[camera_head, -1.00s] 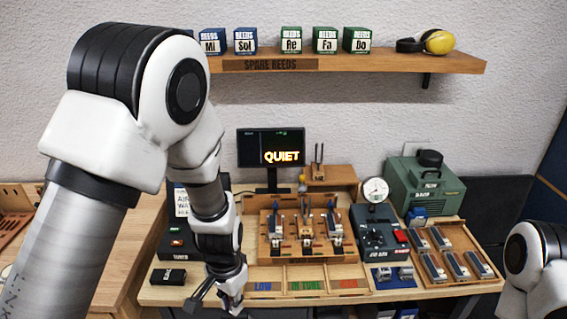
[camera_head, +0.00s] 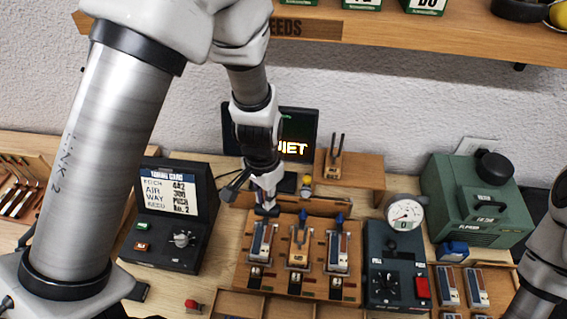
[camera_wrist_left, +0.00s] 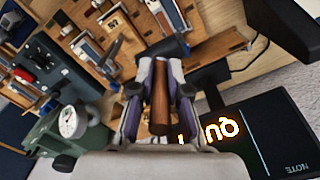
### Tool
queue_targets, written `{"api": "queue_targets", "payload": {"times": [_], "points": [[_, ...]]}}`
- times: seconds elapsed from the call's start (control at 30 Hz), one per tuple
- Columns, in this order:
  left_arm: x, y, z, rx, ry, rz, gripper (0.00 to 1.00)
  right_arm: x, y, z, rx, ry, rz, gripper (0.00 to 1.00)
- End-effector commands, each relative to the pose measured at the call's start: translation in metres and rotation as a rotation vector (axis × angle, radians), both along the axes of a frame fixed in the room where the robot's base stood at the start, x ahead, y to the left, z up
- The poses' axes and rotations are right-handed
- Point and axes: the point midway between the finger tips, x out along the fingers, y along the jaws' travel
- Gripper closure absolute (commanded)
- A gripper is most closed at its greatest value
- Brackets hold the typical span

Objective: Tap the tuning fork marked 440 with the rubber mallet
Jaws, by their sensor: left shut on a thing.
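The tuning fork (camera_head: 336,150) stands upright in a wooden block on a small raised wooden stand behind the reed rack. The mark on its block is too small to read surely. My left gripper (camera_head: 266,194) is left of the fork and lower in the picture, apart from it, at the back edge of the reed rack. In the wrist view my left gripper (camera_wrist_left: 160,92) is shut on the brown handle of the rubber mallet (camera_wrist_left: 159,108), whose dark head (camera_wrist_left: 166,48) lies beyond the fingertips. I cannot make out the fork there. My right gripper is out of view.
A dark display screen (camera_head: 300,126) stands behind my left gripper. The reed rack (camera_head: 318,240) is in front. A tuning card box (camera_head: 165,225) is at left, a gauge (camera_head: 404,214) and green machine (camera_head: 478,200) at right. A shelf (camera_head: 430,32) is above.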

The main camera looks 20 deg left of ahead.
Motion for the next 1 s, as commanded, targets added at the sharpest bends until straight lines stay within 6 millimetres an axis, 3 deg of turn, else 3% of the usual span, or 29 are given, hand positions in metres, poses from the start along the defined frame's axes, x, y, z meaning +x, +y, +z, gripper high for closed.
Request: {"api": "queue_targets", "payload": {"times": [0.17, 0.33, 0.5, 1.0], "points": [[-0.001, -0.003, -0.007, 0.001, 0.002, 0.0, 1.0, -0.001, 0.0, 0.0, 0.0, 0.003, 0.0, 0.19], [0.002, -0.011, -0.027, 0.002, 0.004, 0.0, 1.0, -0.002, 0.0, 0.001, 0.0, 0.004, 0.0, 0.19], [0.005, -0.019, -0.047, 0.002, 0.002, -0.001, 1.0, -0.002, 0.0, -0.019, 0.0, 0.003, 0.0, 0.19], [0.005, -0.022, -0.05, 0.0, 0.001, 0.0, 1.0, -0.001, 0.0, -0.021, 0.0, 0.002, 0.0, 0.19]]}}
